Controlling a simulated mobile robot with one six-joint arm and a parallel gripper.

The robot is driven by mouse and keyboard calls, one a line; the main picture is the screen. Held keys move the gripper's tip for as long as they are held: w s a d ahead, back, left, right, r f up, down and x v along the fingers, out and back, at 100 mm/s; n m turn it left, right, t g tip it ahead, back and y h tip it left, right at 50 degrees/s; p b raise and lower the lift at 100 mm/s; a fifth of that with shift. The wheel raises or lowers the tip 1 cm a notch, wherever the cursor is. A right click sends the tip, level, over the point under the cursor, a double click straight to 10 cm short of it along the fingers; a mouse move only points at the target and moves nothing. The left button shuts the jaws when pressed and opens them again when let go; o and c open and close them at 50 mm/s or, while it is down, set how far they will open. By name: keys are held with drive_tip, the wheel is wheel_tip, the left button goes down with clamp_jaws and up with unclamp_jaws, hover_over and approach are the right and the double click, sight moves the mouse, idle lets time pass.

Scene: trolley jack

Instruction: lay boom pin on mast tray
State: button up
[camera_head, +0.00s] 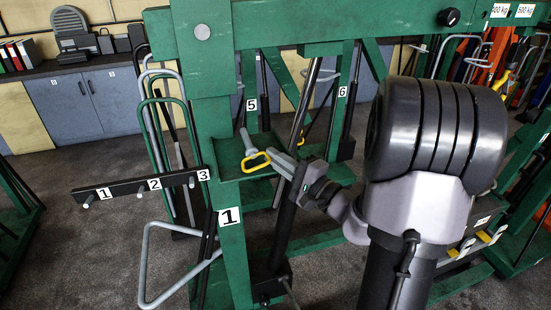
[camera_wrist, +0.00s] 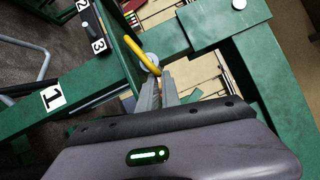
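The boom pin (camera_head: 247,141) is a grey rod with a yellow loop handle; the loop also shows in the wrist view (camera_wrist: 142,46). My gripper (camera_head: 271,153) reaches in from the right and its fingers close together at the pin's handle end. In the wrist view the fingertips (camera_wrist: 157,76) meet the pin just below the yellow loop. The mast tray (camera_head: 231,172) is a green shelf on the mast. The pin appears over it; I cannot tell whether it touches the tray floor. Part of the tray is hidden behind the pin and gripper.
A black bar (camera_head: 127,188) with pegs numbered 1 to 3 juts left from the mast. The green upright (camera_head: 235,255) marked 1 stands below the tray, and a thick green crossbeam (camera_head: 330,25) runs above. Grey tube frames (camera_head: 146,262) stand at left.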

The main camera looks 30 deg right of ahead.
drive_tip(key=o, duration=0.4)
drive_tip(key=shift+s+a+f, duration=0.1)
drive_tip(key=shift+a+f, duration=0.1)
drive_tip(key=shift+f, duration=0.35)
drive_tip(key=shift+c, duration=0.2)
drive_tip(key=shift+o, duration=0.2)
drive_tip(key=shift+s+f, duration=0.15)
drive_tip(key=shift+s, duration=0.05)
drive_tip(key=r+b+v, duration=0.1)
drive_tip(key=b+v, duration=0.2)
drive_tip(key=v, duration=1.3)
drive_tip(key=shift+s+d+r, duration=0.15)
drive_tip(key=shift+s+d, duration=0.15)
drive_tip(key=shift+s, duration=0.1)
